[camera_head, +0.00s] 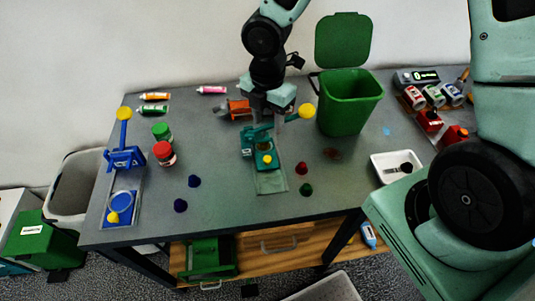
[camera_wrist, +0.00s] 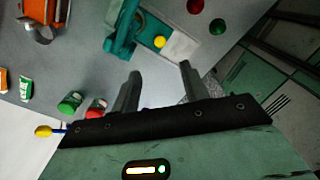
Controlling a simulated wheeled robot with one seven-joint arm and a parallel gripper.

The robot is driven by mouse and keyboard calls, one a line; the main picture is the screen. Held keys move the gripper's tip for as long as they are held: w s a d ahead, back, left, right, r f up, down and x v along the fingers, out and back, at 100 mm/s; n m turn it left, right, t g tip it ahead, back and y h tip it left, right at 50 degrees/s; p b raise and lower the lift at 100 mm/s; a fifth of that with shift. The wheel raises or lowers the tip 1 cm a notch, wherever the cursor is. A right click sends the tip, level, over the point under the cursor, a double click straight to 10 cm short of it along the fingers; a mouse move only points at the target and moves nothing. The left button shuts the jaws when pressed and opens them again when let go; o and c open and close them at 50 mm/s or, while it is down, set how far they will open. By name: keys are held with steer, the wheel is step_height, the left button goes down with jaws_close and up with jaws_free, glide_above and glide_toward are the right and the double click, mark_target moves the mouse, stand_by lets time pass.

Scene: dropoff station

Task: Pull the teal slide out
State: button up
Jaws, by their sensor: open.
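The teal fixture (camera_head: 247,143) stands on the middle of the table, with a long pale track (camera_head: 272,184) running toward the table's front. The teal slide (camera_head: 263,148), with a yellow knob (camera_head: 267,160), sits at the fixture end of the track; the front of the track is bare. The fixture (camera_wrist: 121,30), knob (camera_wrist: 159,42) and track (camera_wrist: 180,46) also show in the wrist view. My gripper (camera_wrist: 158,82) is open and empty, with the knob beyond its fingertips and apart from them. In the head view my gripper (camera_head: 277,110) is above and behind the slide.
A similar blue fixture (camera_head: 125,158) stands at the left. A yellow ball handle (camera_head: 306,111) is beside my gripper. A green bin (camera_head: 348,100) stands close at the right. Red (camera_head: 302,168) and green (camera_head: 306,189) pieces lie right of the track; two dark blue ones lie left.

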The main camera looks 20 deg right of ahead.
mark_target(267, 158)
step_height(267, 158, down, 14)
steer(key=shift+r+b, duration=0.25)
steer(key=shift+b, duration=0.1)
jaws_close()
